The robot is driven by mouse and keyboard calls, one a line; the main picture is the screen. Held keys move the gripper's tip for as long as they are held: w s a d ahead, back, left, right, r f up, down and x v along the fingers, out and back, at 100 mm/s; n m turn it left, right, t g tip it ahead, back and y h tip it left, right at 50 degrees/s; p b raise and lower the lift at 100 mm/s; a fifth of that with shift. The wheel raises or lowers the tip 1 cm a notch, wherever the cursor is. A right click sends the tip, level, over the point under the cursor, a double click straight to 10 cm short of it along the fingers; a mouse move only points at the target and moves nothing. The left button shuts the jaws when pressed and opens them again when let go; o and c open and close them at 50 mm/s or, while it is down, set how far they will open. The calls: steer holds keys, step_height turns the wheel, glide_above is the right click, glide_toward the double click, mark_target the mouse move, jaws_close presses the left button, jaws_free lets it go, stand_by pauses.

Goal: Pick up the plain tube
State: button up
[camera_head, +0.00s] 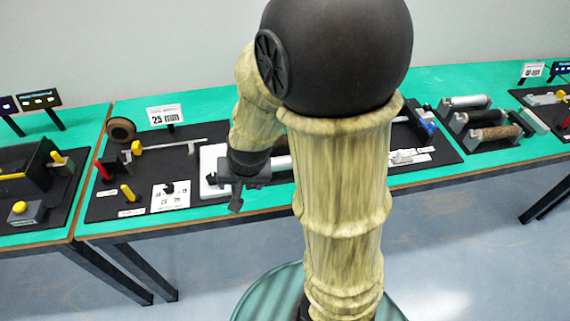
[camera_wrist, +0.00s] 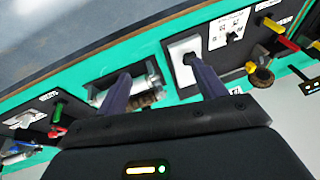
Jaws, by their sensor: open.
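A rack on the right of the head view holds several tubes side by side. The pale one looks plainest. My gripper (camera_head: 238,204) hangs over the front of the middle station, far left of that rack, open and empty. In the wrist view its two fingers (camera_wrist: 160,88) stand apart. A rack with tubes shows small beyond the left finger, partly hidden by it, with a brown tube (camera_wrist: 146,99) in it.
My arm hides the middle of the green table. Bare green tabletop (camera_head: 440,178) shows right of my arm.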

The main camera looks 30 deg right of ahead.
mark_target(280, 165)
steer(key=w+f+m+t+h+b, duration=0.2)
steer(key=w+f+m+h, duration=0.2)
steer(key=w+f+m, duration=0.6)
steer(key=s+d+m+h, duration=0.1)
steer(key=m+h, duration=0.2)
steer(key=m, duration=0.1)
steer(key=s+d+m+h+b, duration=0.1)
steer(key=m+h, duration=0.2)
steer(key=m, duration=0.1)
steer(key=s+d+m+h, duration=0.1)
steer(key=m+h, duration=0.1)
steer(key=m, duration=0.1)
steer(key=shift+s+r+m+g+h+b, duration=0.1)
steer(key=shift+m+g+h+b, duration=0.2)
steer(key=shift+m+g+h, duration=0.1)
steer(key=p+x, duration=0.1)
steer(key=x, duration=1.1)
steer(key=shift+d, duration=0.15)
